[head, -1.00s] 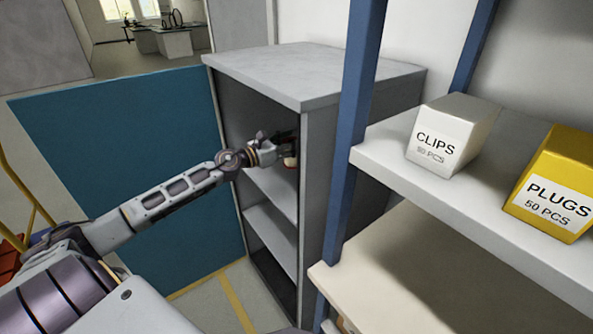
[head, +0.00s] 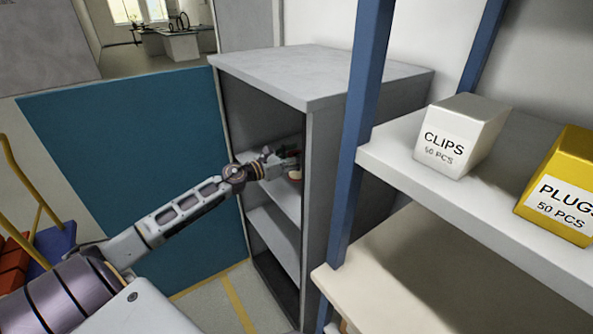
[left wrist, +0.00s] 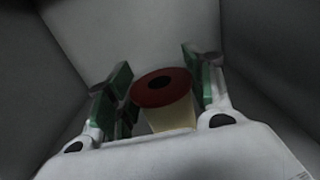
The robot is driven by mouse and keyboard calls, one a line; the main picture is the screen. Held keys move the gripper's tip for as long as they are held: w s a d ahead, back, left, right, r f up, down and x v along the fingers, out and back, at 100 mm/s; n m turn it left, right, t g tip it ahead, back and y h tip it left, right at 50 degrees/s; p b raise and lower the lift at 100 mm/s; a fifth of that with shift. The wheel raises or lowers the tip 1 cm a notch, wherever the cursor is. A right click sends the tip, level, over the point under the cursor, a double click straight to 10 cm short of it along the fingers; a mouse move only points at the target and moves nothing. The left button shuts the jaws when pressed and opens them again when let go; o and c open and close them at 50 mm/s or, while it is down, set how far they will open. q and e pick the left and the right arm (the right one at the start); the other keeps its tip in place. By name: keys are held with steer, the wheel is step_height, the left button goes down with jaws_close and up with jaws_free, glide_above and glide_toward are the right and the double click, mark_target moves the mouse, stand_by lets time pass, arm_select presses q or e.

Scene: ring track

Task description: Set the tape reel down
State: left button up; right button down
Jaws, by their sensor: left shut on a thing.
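The tape reel (left wrist: 161,86) has a red top with a dark round hole and a pale yellow side. My left gripper (left wrist: 158,95) is shut on it, with a green-padded finger on each side of it in the left wrist view. In the head view, my left gripper (head: 284,164) reaches inside the open grey cabinet (head: 322,72), just above its upper shelf (head: 284,197). A small part of the reel (head: 295,174) shows there. I cannot tell whether the reel touches the shelf. My right gripper is out of view.
A blue-posted rack (head: 362,130) stands close on the right, with a white CLIPS box (head: 458,138) and a yellow PLUGS box (head: 560,195). A teal panel (head: 130,170) is left of the cabinet. The cabinet's lower shelf (head: 273,235) looks empty.

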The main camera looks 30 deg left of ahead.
arm_select(q)
steer(key=shift+f, duration=1)
steer(key=shift+f+b, duration=0.3)
steer(key=shift+f, duration=1.45)
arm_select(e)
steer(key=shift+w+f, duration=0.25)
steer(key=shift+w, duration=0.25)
